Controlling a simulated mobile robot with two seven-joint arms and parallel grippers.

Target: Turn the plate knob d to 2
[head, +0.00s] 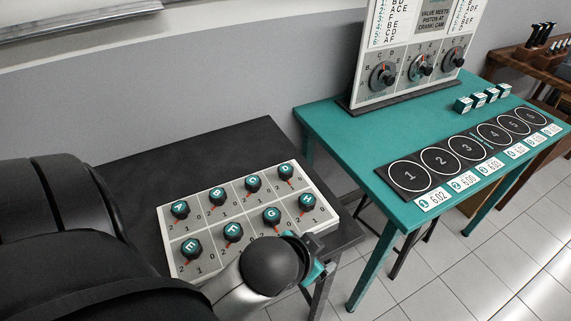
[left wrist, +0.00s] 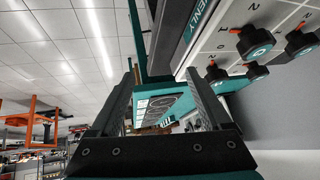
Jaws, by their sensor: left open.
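The knob plate (head: 233,188) is a light panel on the dark table, with two rows of dark knobs with teal lettered caps. Knob D (head: 285,171) is at the far right end of its back row. A red mark shows at its lower side, between the 2 on its left and the 0 on its right; I cannot tell its exact number. My left gripper (head: 318,268) is at the plate's front right corner, near knob H (head: 306,202) and apart from knob D. In the left wrist view its fingers (left wrist: 162,85) are open and empty. My right gripper is out of view.
A teal table (head: 330,125) to the right carries a numbered black mat (head: 405,176), small teal blocks and an upright dial board (head: 410,60). A floor gap separates the tables.

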